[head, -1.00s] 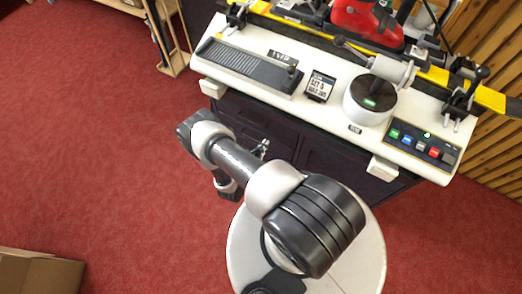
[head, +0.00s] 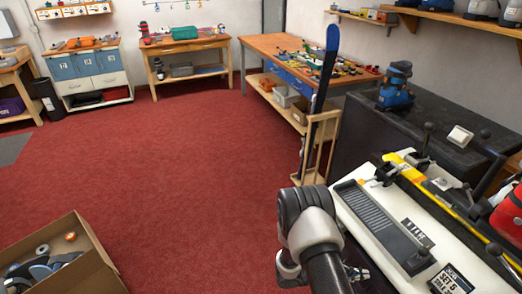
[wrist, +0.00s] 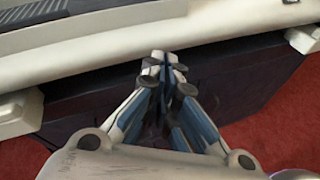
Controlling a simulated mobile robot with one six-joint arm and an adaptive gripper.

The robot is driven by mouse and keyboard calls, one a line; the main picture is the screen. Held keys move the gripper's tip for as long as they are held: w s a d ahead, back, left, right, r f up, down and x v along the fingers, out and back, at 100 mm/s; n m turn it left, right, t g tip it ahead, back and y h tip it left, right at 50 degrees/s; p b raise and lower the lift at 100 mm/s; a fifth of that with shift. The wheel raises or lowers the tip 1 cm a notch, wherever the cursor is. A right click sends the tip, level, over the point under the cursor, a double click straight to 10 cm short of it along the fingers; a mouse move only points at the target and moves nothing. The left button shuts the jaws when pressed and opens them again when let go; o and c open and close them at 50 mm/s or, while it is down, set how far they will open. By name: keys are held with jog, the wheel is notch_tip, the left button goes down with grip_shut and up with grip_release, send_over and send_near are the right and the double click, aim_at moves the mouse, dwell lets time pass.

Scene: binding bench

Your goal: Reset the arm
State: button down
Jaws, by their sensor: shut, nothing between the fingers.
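My gripper (wrist: 164,60) shows in the wrist view with its two fingers together and nothing between them. It points toward the pale front edge of the binding bench (wrist: 90,48) and the dark cabinet below it. In the head view my grey and black arm is at the lower right, beside the bench's left end, and a small part of the gripper (head: 357,273) shows behind the arm link. I cannot tell from there how far the fingertips are from the bench edge.
A black ridged plate (head: 380,225) and a yellow bar (head: 440,213) are on the bench. An open cardboard box (head: 85,270) with several items stands on the red floor at lower left. A wooden rack (head: 320,140) holds a blue ski. The middle floor is clear.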

jog(key=s+a+r+m+g+y, duration=0.1)
jog(key=s+r+m+y, duration=0.15)
jog(key=r, duration=0.55)
jog(key=s+a+r+m+g+y, duration=0.15)
jog(key=r+m, duration=0.25)
jog(key=r, duration=0.5)
jog(key=s+a+r+m+g+y, duration=0.1)
jog(key=s+r+m+y, duration=0.15)
jog(key=r, duration=0.55)
jog(key=s+a+r+m+t+y, duration=0.6)
jog(key=s+a+r+t+y, duration=0.1)
jog(key=s+a+r, duration=0.6)
jog(key=shift+s+a+r+m+y, duration=0.15)
jog(key=shift+s+a+m+y, duration=0.15)
jog(key=shift+a+m+y, duration=0.25)
jog(key=shift+a, duration=0.1)
